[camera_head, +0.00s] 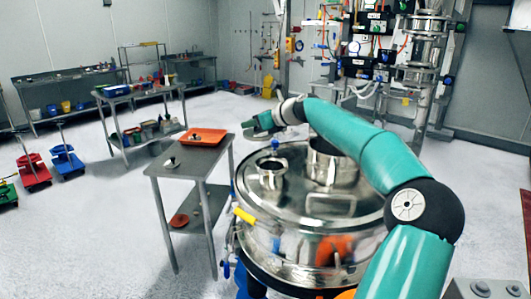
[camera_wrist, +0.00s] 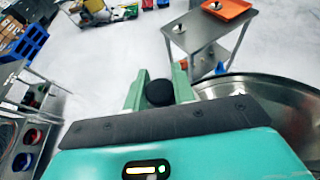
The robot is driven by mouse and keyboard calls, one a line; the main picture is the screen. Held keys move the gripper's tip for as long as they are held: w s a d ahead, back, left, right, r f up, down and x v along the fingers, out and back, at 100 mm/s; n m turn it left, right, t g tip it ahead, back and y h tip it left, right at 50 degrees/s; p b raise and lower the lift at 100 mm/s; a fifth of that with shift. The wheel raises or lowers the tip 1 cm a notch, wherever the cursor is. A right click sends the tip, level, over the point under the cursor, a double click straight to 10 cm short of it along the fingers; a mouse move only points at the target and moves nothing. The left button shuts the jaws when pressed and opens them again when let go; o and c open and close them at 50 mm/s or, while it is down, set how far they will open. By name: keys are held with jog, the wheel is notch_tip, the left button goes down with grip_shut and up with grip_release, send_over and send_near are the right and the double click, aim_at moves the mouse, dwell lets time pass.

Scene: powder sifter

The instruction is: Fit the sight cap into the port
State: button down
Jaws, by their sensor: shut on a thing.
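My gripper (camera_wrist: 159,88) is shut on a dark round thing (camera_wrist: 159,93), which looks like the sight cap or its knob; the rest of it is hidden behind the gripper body. In the head view my gripper (camera_head: 264,122) is held above the back left of the round steel sifter (camera_head: 225,205), clear of its lid. A small raised metal port (camera_head: 271,170) stands on the left of the lid, below and in front of the gripper. A wider steel neck (camera_head: 333,165) stands to its right. In the wrist view only part of the sifter lid (camera_wrist: 268,85) shows, at the right.
A steel cart (camera_head: 190,185) stands left of the sifter, with an orange tray (camera_head: 203,137) and a small metal piece (camera_head: 171,162) on top. A yellow-handled clamp (camera_head: 244,215) sits on the sifter's rim. The floor left of the cart is open.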

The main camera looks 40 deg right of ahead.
jog(key=s+f, duration=0.2)
jog(key=f, duration=0.1)
jog(key=s+d+f, duration=0.1)
jog(key=s+f, duration=0.1)
jog(key=f, duration=0.4)
jog(key=shift+s, duration=0.3)
jog(key=c, duration=1.2)
grip_release()
jog(key=shift+r, duration=0.1)
jog(key=shift+o, duration=0.2)
jog(key=shift+s, duration=0.1)
jog(key=v, duration=1.2)
